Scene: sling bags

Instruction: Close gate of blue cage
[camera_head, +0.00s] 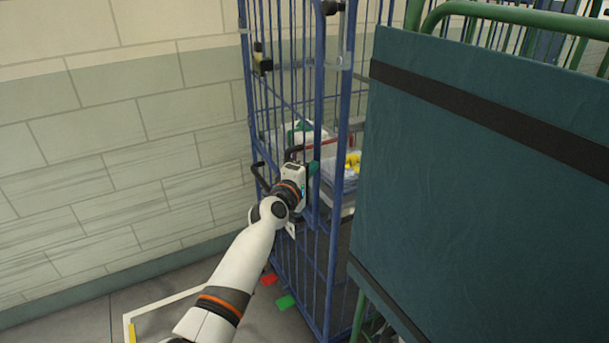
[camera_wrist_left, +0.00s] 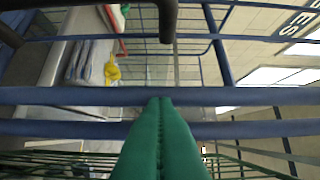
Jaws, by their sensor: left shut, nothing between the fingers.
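The blue cage (camera_head: 329,180) is a tall blue wire roll cage in the middle of the head view. Its barred gate (camera_head: 284,75) shows on the left side, at an angle to the cage's front post. My left gripper (camera_head: 311,170) is at the gate's right edge beside the blue uprights, about mid-height. In the left wrist view its green fingers (camera_wrist_left: 160,140) are together and empty, close to two blue bars (camera_wrist_left: 60,96). Whether they touch the bars I cannot tell. My right gripper is not in view.
Bags and packets with a yellow item (camera_head: 353,160) lie inside the cage. A dark teal covered cage (camera_head: 480,170) stands close on the right. A tiled wall (camera_head: 120,130) is on the left.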

